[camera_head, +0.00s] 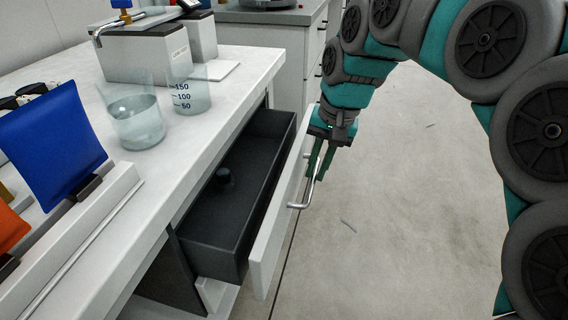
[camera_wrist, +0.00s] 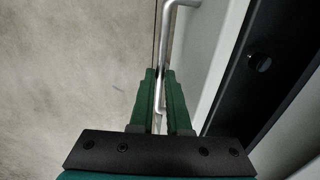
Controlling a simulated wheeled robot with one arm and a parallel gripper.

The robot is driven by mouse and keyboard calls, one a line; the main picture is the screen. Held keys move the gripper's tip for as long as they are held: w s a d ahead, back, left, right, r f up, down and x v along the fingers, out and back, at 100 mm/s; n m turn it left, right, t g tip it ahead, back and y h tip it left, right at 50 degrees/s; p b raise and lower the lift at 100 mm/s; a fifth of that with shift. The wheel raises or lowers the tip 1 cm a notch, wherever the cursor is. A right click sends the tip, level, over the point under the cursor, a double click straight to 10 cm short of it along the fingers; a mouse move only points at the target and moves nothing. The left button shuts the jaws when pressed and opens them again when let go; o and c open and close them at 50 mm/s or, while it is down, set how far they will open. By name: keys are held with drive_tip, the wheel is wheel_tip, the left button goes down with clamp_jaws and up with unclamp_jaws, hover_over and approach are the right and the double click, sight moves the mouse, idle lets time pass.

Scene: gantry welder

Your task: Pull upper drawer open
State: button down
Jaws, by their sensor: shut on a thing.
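The upper drawer (camera_head: 222,205) sticks out of the white workbench. It has a dark inside and a white front panel (camera_head: 272,238). A small dark round object (camera_head: 224,177) lies in it. A silver bar handle (camera_head: 305,190) is on the front panel. My gripper (camera_head: 318,172) is at the handle, with its green fingers on both sides of the bar. In the wrist view my gripper (camera_wrist: 161,88) is shut on the handle (camera_wrist: 165,45), and the drawer's dark inside (camera_wrist: 262,85) shows at the right.
Two glass beakers (camera_head: 136,121) (camera_head: 191,96) stand on the white worktop (camera_head: 65,66) near the edge above the drawer. A grey box-shaped device (camera_head: 147,54) stands behind them. Blue and orange panels (camera_head: 52,143) are at the left. The floor (camera_head: 400,220) to the right is mostly clear.

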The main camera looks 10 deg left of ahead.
drive_tip(key=s+d+b, duration=0.1)
drive_tip(key=d, duration=1.6)
drive_tip(key=shift+s+d+b, duration=0.2)
drive_tip(key=shift+d+b, duration=0.15)
drive_tip(key=shift+b, duration=0.05)
drive_tip(key=c, duration=0.9)
unclamp_jaws()
drive_tip(key=shift+r, duration=0.1)
drive_tip(key=shift+d+r, duration=0.25)
drive_tip(key=shift+r, duration=1)
drive_tip(key=shift+d+r, duration=0.2)
drive_tip(key=shift+r, duration=1)
drive_tip(key=shift+d+r, duration=0.25)
drive_tip(key=shift+r, duration=1)
drive_tip(key=shift+s, duration=0.1)
